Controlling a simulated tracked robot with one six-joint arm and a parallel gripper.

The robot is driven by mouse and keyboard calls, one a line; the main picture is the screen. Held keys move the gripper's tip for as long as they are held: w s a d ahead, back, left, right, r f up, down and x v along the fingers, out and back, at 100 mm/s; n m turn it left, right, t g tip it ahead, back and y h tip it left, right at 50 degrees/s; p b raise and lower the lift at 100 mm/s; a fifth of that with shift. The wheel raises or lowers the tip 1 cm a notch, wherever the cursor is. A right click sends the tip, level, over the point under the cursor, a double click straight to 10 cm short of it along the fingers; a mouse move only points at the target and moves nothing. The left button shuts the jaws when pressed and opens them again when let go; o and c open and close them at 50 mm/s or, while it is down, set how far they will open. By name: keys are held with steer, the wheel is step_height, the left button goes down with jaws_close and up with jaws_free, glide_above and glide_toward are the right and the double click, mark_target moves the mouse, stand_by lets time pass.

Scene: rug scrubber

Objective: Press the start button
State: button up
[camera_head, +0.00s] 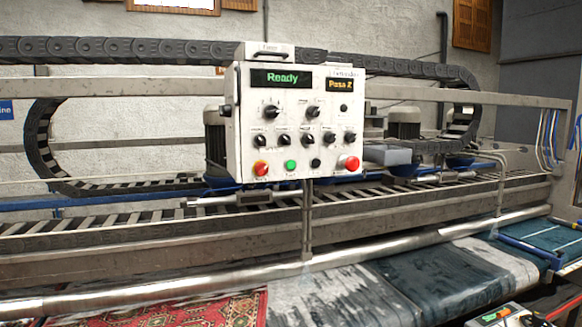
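A white control box (296,146) stands on a thin post in front of the machine, facing me. A green button (291,165) is in its bottom row. To the left of it is a red button with a yellow base (261,169). To the right are a small black button (315,163) and a larger red button (352,163). A green display (282,78) reads "Ready"; an orange one (341,85) reads "Pass 2". I cannot read labels at the buttons. My gripper is not in view, and nothing covers the green button.
Several black knobs (272,111) sit above the buttons. A long metal roller (180,288) runs across the front below the box. A red patterned rug (190,312) and dark wet-looking fabric (440,280) lie beneath. The space before the box looks clear.

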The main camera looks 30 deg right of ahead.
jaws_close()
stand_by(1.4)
